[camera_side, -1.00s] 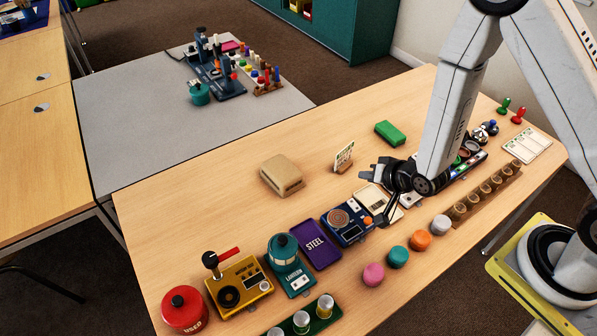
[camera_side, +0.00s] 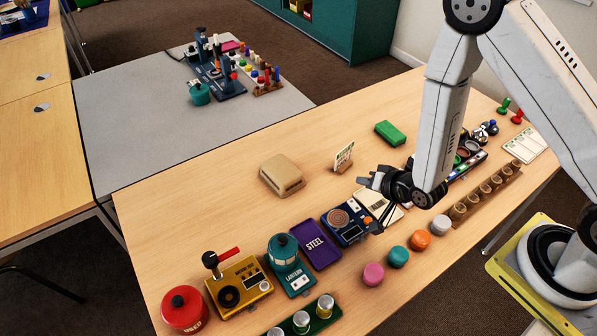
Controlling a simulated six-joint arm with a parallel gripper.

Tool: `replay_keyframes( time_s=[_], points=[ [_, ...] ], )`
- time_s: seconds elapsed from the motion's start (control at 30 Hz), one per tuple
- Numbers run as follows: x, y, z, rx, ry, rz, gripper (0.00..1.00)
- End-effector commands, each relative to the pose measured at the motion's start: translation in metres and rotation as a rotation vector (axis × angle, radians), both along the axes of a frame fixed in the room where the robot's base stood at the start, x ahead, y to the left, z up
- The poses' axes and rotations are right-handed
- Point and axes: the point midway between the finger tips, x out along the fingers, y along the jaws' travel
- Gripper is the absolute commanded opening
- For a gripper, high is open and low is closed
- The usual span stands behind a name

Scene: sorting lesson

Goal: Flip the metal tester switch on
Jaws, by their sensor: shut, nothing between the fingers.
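The metal tester is most likely the dark blue box (camera_side: 341,233) with a round copper coil (camera_side: 340,219) on top, lying near the table's middle. A small orange part (camera_side: 367,220) shows at its right edge; whether this is the switch is too small to tell.
A purple STEEL tray (camera_side: 316,245) and a teal lantern (camera_side: 290,275) lie left of the box. A pale device (camera_side: 390,212) sits just right, partly behind my gripper. Pink (camera_side: 373,274), teal (camera_side: 398,257) and orange (camera_side: 420,240) discs lie in front. A tan block (camera_side: 282,175) stands behind on clear wood.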

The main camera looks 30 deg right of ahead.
Motion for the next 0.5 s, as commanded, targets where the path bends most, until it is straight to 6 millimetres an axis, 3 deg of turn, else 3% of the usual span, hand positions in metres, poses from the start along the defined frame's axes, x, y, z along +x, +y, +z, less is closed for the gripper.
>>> replay_keyframes(
  time_s=[0.5],
  points=[
    [0.006, 0.0, -0.046, -0.001, 0.002, -0.001, 0.0]
  ],
)
